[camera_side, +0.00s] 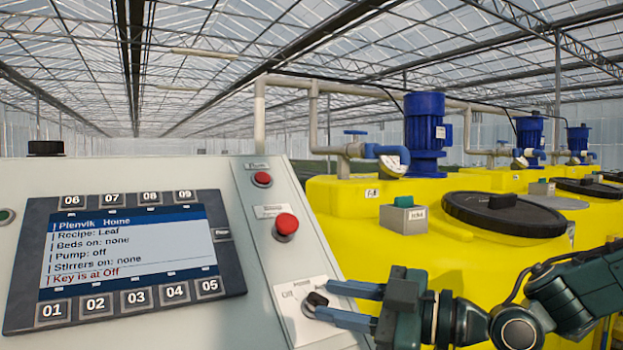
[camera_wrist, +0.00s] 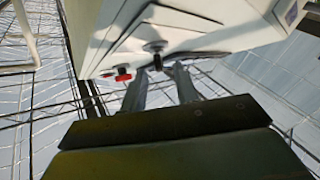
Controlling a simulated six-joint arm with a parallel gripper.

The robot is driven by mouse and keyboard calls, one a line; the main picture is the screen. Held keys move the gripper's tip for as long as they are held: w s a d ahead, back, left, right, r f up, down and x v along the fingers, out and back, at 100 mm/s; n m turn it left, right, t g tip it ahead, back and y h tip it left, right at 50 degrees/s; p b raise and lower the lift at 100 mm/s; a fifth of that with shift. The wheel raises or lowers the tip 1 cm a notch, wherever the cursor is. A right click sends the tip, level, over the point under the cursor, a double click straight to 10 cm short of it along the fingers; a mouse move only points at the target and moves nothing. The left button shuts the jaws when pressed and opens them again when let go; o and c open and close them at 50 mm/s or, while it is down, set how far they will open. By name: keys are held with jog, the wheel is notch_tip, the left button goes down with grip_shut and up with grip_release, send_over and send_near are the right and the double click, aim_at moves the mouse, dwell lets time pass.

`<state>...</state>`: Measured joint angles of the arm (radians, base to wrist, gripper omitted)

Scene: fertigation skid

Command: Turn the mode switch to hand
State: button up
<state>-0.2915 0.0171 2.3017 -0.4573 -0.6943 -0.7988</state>
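The mode switch is a small black knob (camera_side: 316,299) on a white plate (camera_side: 287,305) at the lower right of the sloped panel. The plate has small print; "Off" seems to stand at its left, and the print at the top is blurred. The screen (camera_side: 130,249) reads "Key is at Off". My gripper (camera_side: 322,300) is open, one finger above and one below the knob, with the tips close to it. I cannot tell whether they touch. The knob also shows in the wrist view (camera_wrist: 155,48), just past the fingertips (camera_wrist: 161,68).
Above the switch are a red mushroom button (camera_side: 286,225) and a smaller red button (camera_side: 262,179). Numbered keys surround the screen. Yellow tanks (camera_side: 385,240) with blue motors (camera_side: 426,130) and a black lid (camera_side: 504,214) stand behind and to the right.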

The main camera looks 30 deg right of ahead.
aim_at(324, 299)
jog(key=shift+x, duration=1.8)
grip_shut()
